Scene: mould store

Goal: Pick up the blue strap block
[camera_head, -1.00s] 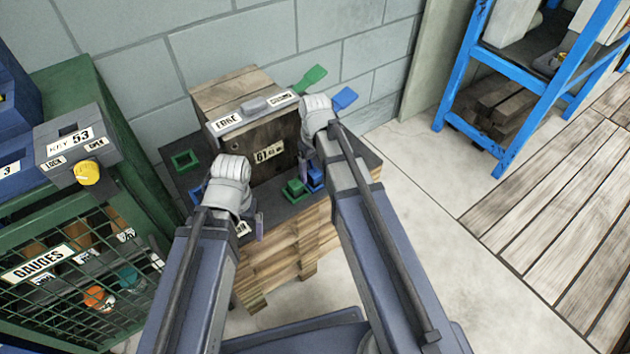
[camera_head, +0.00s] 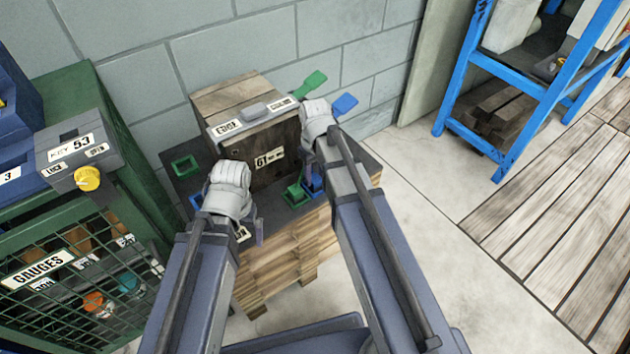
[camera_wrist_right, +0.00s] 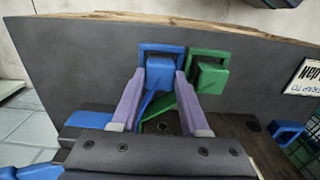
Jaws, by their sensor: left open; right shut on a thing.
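The blue strap block (camera_wrist_right: 160,72) is between the two purple fingers of my right gripper (camera_wrist_right: 163,80), which is shut on it, in the right wrist view. A blue square frame (camera_wrist_right: 146,47) is around or just behind the block. In the head view the blue strap block (camera_head: 315,184) is low at the front of the crate, partly hidden by my right gripper (camera_head: 307,172). My left gripper (camera_head: 250,228) is open and empty at the crate's front left; its fingers are partly hidden.
A green block (camera_wrist_right: 212,77) with a green frame (camera_head: 294,198) sits close beside the blue one. A green frame (camera_head: 185,164) lies at the left. Green (camera_head: 315,81) and blue (camera_head: 345,104) paddles stick out behind the crate (camera_head: 270,147). A green cage cabinet (camera_head: 80,260) stands left.

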